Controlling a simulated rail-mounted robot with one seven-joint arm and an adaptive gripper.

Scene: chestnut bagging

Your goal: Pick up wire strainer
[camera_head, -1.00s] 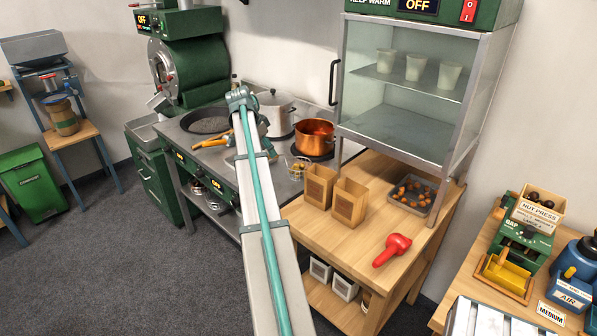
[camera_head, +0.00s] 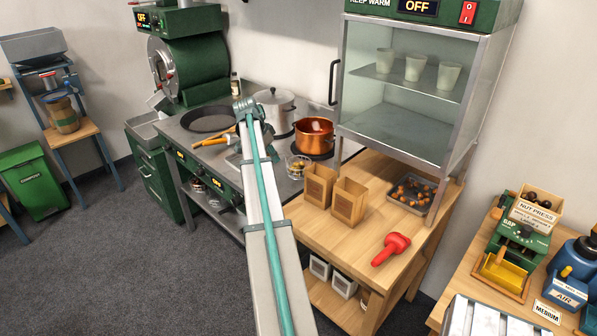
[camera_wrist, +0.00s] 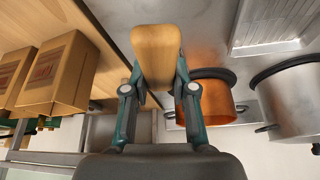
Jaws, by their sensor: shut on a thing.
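My gripper (camera_wrist: 157,80) is shut on a wooden handle (camera_wrist: 157,48) in the wrist view, one finger on each side. The handle points up and away from the palm. I take it for the wire strainer's handle; no wire mesh shows clearly, so I cannot tell how the strainer is tilted. In the head view the gripper is mostly hidden behind my arm, above the stove top between the dark pan (camera_head: 208,119) and the copper pot (camera_head: 313,135).
A steel pot (camera_head: 273,108) stands behind the copper pot. A small clear container (camera_head: 298,166) with yellowish contents sits at the stove's front right. The boxes show left in the wrist view.

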